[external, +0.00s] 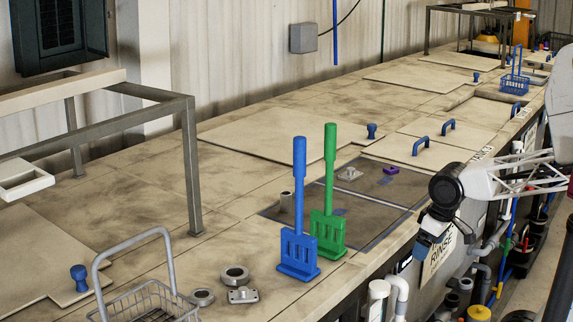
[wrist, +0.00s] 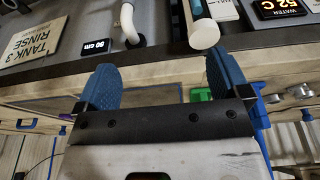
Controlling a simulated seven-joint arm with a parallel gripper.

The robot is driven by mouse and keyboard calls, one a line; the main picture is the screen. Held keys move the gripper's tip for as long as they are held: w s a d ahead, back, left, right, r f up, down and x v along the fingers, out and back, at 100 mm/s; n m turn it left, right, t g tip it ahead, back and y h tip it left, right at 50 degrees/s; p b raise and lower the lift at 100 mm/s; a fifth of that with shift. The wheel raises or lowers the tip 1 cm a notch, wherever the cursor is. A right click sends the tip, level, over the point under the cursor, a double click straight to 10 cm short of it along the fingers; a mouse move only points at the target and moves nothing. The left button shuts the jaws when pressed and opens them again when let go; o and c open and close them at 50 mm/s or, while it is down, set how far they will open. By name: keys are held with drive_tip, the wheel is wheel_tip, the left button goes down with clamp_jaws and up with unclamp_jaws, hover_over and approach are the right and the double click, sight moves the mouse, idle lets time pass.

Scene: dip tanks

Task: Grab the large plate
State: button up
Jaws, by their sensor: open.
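I cannot tell for certain which is the large plate. My gripper (external: 424,247) hangs at the bench's front edge by the RINSE sign, to the right of and apart from both plates. In the wrist view its two blue fingers (wrist: 162,80) are spread with nothing between them. Neither plate is clear in the wrist view.
A wire basket (external: 150,303) with a tall handle is at the front left. A metal frame (external: 190,165) stands at left. Pipes (wrist: 130,25) run below the bench edge.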

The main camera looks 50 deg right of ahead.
drive_tip(key=w+d+r+n+g+h, duration=0.1)
drive_tip(key=w+d+r+n+h, duration=0.15)
drive_tip(key=w, duration=0.35)
drive_tip(key=w+d+r+n+g+h, duration=0.1)
drive_tip(key=w+d, duration=0.3)
drive_tip(key=w, duration=0.2)
drive_tip(key=n+g+h, duration=0.5)
drive_tip(key=n+h, duration=0.4)
drive_tip(key=n, duration=0.2)
approach(348, 169)
drive_tip(key=shift+s+d+f, duration=0.35)
drive_tip(key=shift+s+d, duration=0.4)
drive_tip(key=shift+s, duration=0.1)
drive_tip(key=shift+w+d+f, duration=0.15)
drive_tip(key=shift+w+d, duration=0.15)
drive_tip(key=shift+w, duration=0.1)
drive_tip(key=shift+x, duration=1.3)
